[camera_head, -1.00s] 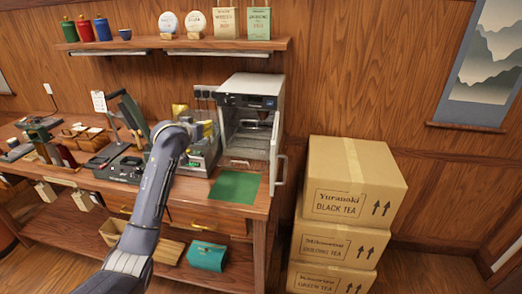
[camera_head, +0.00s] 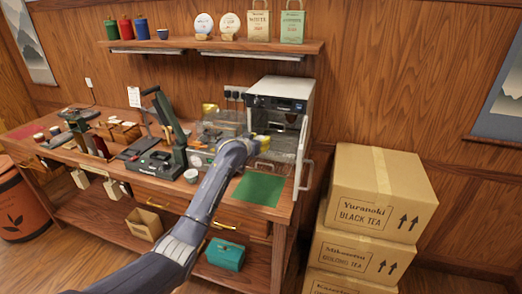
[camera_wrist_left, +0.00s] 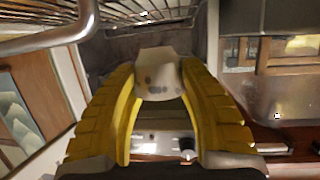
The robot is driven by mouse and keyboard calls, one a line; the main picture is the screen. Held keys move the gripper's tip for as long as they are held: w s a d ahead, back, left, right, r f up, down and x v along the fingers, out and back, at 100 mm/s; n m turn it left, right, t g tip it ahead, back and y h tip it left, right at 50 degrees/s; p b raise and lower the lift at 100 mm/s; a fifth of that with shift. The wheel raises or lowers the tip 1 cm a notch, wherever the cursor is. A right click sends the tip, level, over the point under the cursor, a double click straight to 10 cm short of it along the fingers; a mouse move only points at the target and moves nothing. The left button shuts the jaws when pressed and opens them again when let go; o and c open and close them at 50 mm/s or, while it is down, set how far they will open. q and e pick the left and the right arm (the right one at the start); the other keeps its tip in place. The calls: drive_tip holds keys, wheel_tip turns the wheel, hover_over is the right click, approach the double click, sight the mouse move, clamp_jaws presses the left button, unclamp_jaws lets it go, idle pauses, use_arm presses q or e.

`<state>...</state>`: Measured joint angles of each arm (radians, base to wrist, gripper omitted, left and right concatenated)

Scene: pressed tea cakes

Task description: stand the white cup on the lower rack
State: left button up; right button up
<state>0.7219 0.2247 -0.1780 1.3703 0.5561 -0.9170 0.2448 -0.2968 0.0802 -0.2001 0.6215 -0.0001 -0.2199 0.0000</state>
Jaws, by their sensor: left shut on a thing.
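My left gripper (camera_head: 263,144) is at the open front of the white cabinet (camera_head: 281,88) in the head view. In the left wrist view its yellow fingers (camera_wrist_left: 160,95) are shut on a pale cup (camera_wrist_left: 159,70), which I take as the white cup. The fingers and arm hide the cup in the head view. Wire rack bars (camera_wrist_left: 140,12) show above the cup in the wrist view. I cannot tell which rack they are, and the cup looks apart from them. My right gripper is not in view.
The cabinet door (camera_head: 304,158) stands open at the right. A green mat (camera_head: 258,189) lies on the bench before the cabinet. A small light cup (camera_head: 191,175) stands on the bench left of my arm. Cardboard boxes (camera_head: 376,195) are stacked at the right.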

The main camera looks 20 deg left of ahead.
use_arm(q)
drive_tip(key=shift+f, duration=2)
drive_tip(key=shift+f, duration=0.15)
drive_tip(key=o, duration=1.1)
drive_tip(key=shift+o, duration=0.2)
drive_tip(key=shift+s+r, duration=0.3)
drive_tip(key=shift+s, duration=0.2)
drive_tip(key=v, duration=1.1)
